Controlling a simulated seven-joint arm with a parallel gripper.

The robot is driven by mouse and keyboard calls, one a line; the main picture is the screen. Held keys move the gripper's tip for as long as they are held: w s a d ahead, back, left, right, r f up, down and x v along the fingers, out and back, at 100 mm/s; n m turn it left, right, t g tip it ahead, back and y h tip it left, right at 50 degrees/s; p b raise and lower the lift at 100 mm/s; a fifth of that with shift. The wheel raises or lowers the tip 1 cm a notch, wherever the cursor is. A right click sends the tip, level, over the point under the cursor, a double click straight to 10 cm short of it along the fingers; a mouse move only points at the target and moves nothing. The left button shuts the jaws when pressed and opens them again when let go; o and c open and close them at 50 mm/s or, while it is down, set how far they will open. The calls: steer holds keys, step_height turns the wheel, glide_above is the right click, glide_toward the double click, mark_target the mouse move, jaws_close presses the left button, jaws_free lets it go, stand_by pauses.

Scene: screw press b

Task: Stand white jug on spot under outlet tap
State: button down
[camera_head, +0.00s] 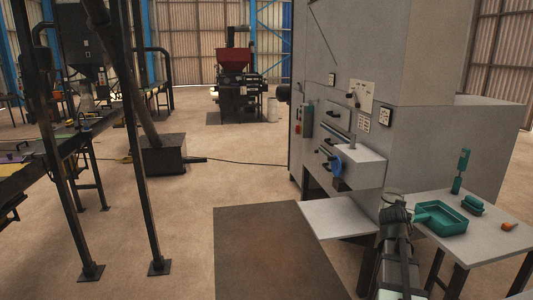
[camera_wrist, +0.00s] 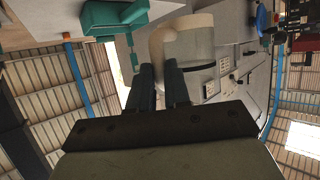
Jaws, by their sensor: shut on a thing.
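The white jug (camera_wrist: 196,42) is at the fingertips of my gripper (camera_wrist: 160,82) in the wrist view. The fingers are shut on its handle side. In the head view my gripper (camera_head: 394,213) is between the press and the right-hand table, with the jug's pale top (camera_head: 392,196) just showing beyond it. The rest of the jug is hidden by the arm. A blue round part (camera_head: 337,166), probably the outlet tap, is on the press front. It also shows in the wrist view (camera_wrist: 262,17). A pale shelf (camera_head: 338,216) lies below it; no marked spot is discernible.
The grey press (camera_head: 345,65) stands behind the shelf. On the right table (camera_head: 485,236) are a teal tray (camera_head: 452,217), a teal upright tool (camera_head: 460,170), a teal block (camera_head: 473,204) and an orange item (camera_head: 509,226). The shelf looks clear.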

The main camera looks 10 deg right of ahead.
steer(key=w+a+r+n+t+y, duration=0.1)
steer(key=w+a+n+y, duration=0.2)
steer(key=a, duration=1.1)
steer(key=w+a+r+n+t+y, duration=0.1)
steer(key=w+a+n+y, duration=0.2)
steer(key=a, duration=1.2)
steer(key=w+a+r+n+t+y, duration=0.2)
steer(key=w+a, duration=0.5)
steer(key=a, duration=0.7)
steer(key=shift+w+a+n+y, duration=0.15)
steer(key=shift+w+n+y, duration=0.35)
steer(key=shift+y, duration=0.4)
steer(key=shift+s+r, duration=0.1)
